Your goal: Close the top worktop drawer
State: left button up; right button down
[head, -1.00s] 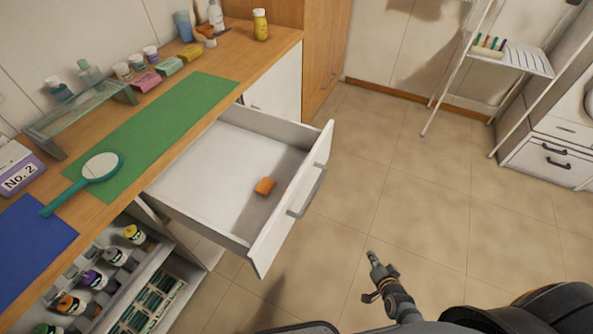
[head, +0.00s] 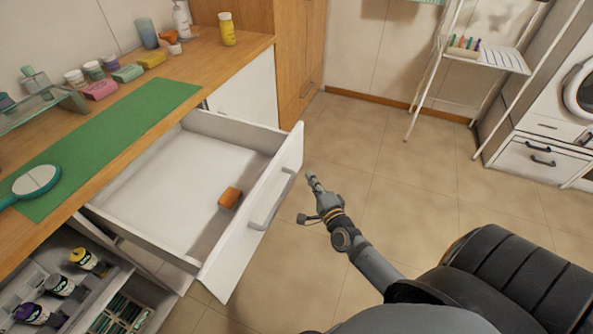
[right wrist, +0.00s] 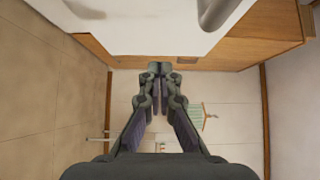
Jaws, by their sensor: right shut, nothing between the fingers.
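The top worktop drawer (head: 160,190) is pulled well out from under the wooden worktop. Its white front (head: 240,250) carries a grey bar handle (head: 272,202) and faces right. A small orange block (head: 229,198) lies inside, near the front. My right gripper (head: 313,180) is shut and empty, just right of the drawer front near its far end, apparently apart from it. In the right wrist view the closed fingertips (right wrist: 160,68) show below the white drawer front (right wrist: 150,25), with the handle (right wrist: 214,10) at the top. My left gripper is not in view.
The worktop (head: 120,130) holds a green mat (head: 110,140), a hand mirror (head: 35,182) and several bottles and boxes along the wall. Tiled floor right of the drawer is clear; a white rack (head: 485,55) stands farther back.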

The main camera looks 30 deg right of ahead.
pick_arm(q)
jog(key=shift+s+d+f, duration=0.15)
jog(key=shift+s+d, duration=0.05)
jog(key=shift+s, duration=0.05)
pick_arm(e)
jog(key=shift+w+a, duration=0.4)
jog(key=shift+w, duration=0.5)
jog(key=shift+w+a, duration=0.35)
jog(key=shift+w, duration=0.5)
jog(key=shift+w+a, duration=0.4)
jog(key=shift+w, duration=0.5)
